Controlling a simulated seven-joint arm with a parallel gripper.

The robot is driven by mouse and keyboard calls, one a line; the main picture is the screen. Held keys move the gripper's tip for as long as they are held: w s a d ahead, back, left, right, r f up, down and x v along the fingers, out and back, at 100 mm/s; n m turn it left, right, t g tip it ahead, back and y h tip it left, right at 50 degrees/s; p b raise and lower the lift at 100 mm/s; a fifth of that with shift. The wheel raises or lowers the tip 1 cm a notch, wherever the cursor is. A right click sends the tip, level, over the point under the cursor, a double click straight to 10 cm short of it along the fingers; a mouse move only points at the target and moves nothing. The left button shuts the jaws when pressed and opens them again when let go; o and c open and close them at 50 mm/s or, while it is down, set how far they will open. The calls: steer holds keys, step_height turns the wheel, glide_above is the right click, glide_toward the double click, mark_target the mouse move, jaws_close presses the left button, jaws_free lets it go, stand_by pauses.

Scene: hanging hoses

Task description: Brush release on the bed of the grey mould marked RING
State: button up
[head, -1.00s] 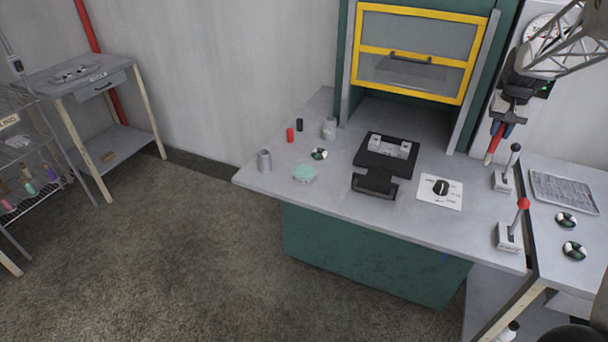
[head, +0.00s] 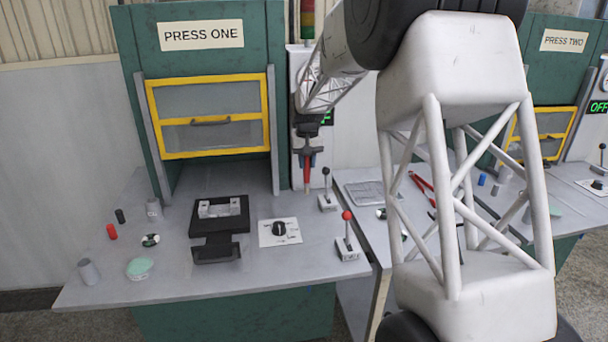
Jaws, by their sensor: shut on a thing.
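My gripper (head: 307,157) hangs in front of the panel to the right of PRESS ONE. It is shut on a slim red tool (head: 307,177) that points down, seemingly a brush; its tip is small and unclear. On the press bench, a black plate (head: 235,222) with pale grey blocks (head: 219,207) on it lies in front of the yellow-framed guard. I cannot read any RING mark, nor tell whether these blocks are the grey mould. The gripper is above and to the right of them, well apart.
A dial card (head: 280,232) and two levers, one black-knobbed (head: 326,190) and one red-knobbed (head: 347,235), stand to the right. A green-topped round pot (head: 139,268) and several small cylinders are at the left. PRESS TWO (head: 564,41) is behind my arm.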

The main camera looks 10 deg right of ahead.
steer(key=shift+a, duration=0.1)
steer(key=s+a, duration=0.6)
steer(key=a, duration=1.1)
steer(key=s+a, duration=0.5)
steer(key=a, duration=1.3)
steer(key=s+a, duration=0.6)
steer(key=a, duration=1.1)
steer(key=shift+s+a+f, duration=0.15)
steer(key=shift+s+f, duration=0.15)
steer(key=shift+f, duration=0.05)
steer(key=shift+f, duration=0.2)
steer(key=shift+f, duration=3.5)
steer(key=shift+r, duration=0.15)
